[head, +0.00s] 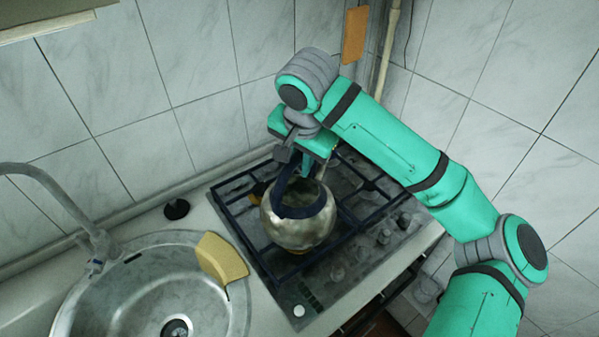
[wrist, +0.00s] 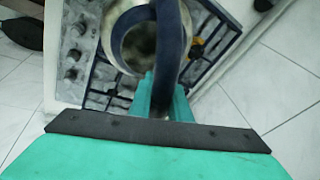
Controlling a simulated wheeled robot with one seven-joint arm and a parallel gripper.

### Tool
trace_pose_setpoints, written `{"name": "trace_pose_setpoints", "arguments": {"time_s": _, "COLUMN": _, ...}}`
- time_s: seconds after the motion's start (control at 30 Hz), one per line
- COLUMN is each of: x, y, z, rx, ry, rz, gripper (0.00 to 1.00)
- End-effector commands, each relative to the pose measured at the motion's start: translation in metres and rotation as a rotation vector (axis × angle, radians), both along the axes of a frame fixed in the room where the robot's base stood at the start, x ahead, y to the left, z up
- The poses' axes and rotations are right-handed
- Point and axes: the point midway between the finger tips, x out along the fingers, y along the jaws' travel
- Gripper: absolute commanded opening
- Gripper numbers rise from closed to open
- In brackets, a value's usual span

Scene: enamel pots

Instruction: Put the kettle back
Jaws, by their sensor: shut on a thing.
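The kettle (head: 298,226) is a round, shiny metal pot with a dark blue rim and a dark blue handle. In the head view it is over the front left part of the stove (head: 350,250); I cannot tell whether it touches the grate. My gripper (head: 301,168) is above it, shut on the upraised handle. In the wrist view the gripper's teal fingers (wrist: 163,98) close around the blue handle (wrist: 172,40), with the kettle's open body (wrist: 128,38) beyond. The kettle's far side and underside are hidden.
A metal sink (head: 150,290) with a curved faucet (head: 60,200) lies to the left. A yellow sponge or cloth (head: 222,258) sits on the sink's edge beside the stove. Stove knobs (head: 385,235) line the right front. Tiled walls close in behind.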

Motion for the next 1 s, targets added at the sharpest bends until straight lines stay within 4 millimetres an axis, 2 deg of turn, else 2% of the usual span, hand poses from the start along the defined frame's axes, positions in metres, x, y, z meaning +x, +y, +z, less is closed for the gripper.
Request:
{"name": "trace_pose_setpoints", "arguments": {"time_s": 0.13, "x": 0.001, "y": -0.001, "z": -0.019, "rx": -0.002, "ry": 0.000, "rz": -0.002, "gripper": 0.00}}
{"name": "trace_pose_setpoints", "arguments": {"time_s": 0.27, "x": 0.001, "y": 0.000, "z": -0.029, "rx": -0.001, "ry": 0.000, "rz": -0.001, "gripper": 0.00}}
{"name": "trace_pose_setpoints", "arguments": {"time_s": 0.5, "x": 0.001, "y": 0.001, "z": -0.031, "rx": 0.000, "ry": -0.001, "rz": 0.000, "gripper": 0.00}}
{"name": "trace_pose_setpoints", "arguments": {"time_s": 0.77, "x": 0.001, "y": -0.006, "z": -0.035, "rx": 0.000, "ry": -0.001, "rz": -0.011, "gripper": 0.00}}
{"name": "trace_pose_setpoints", "arguments": {"time_s": 0.97, "x": 0.001, "y": -0.002, "z": -0.040, "rx": 0.002, "ry": 0.000, "rz": -0.004, "gripper": 0.00}}
{"name": "trace_pose_setpoints", "arguments": {"time_s": 1.0, "x": 0.001, "y": -0.001, "z": -0.040, "rx": 0.000, "ry": 0.001, "rz": -0.002, "gripper": 0.26}}
